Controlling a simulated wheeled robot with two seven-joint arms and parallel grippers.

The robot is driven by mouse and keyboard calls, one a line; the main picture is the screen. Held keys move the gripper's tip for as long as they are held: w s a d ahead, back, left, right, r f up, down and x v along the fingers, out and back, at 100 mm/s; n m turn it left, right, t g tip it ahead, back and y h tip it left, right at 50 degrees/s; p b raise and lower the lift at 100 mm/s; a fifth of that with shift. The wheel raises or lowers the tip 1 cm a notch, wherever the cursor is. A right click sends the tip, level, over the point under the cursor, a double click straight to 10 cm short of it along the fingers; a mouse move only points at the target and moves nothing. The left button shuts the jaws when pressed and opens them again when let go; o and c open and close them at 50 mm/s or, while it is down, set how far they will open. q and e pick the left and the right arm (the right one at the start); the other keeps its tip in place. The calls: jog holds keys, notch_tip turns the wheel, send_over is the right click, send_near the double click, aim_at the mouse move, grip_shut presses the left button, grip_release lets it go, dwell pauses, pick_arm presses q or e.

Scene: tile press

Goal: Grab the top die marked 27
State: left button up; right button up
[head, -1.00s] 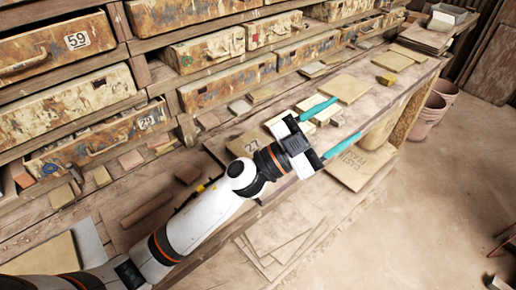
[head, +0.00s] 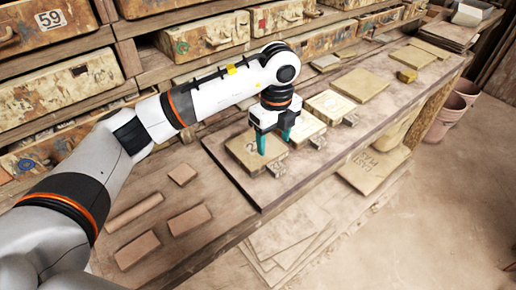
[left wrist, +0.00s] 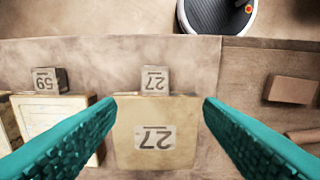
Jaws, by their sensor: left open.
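The large tan die marked 27 (head: 240,150) lies on a flat board on the bench; its label shows upside down in the left wrist view (left wrist: 155,137). A small grey block (head: 277,169), also marked 27 in the left wrist view (left wrist: 155,79), stands at its front edge. My left gripper (head: 274,143) points down over the large die, open and empty. In the left wrist view its teal fingers (left wrist: 160,100) show to either side of the die. Whether they reach down beside it I cannot tell. The right gripper is not in view.
A second small block marked 59 (left wrist: 47,80) and a pale die (left wrist: 55,120) sit beside the 27 pair. Another pale die (head: 330,105) lies farther right on the board. Several brown blocks (head: 188,220) lie on the bench at left. Drawers (head: 55,95) line the back.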

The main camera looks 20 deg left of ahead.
aim_at(274, 164)
pick_arm(q)
notch_tip(274, 164, down, 4)
jog(key=shift+r+p, duration=0.2)
jog(key=shift+p, duration=0.1)
jog(key=shift+f, duration=0.6)
jog(key=f, duration=0.1)
jog(key=f+p, duration=0.1)
jog(key=f, duration=0.2)
jog(key=shift+w+d+f+p, duration=0.15)
jog(key=shift+w+f+p, duration=0.05)
jog(key=shift+w+p, duration=0.15)
jog(key=shift+c, duration=0.3)
jog(key=shift+r, duration=0.1)
grip_shut()
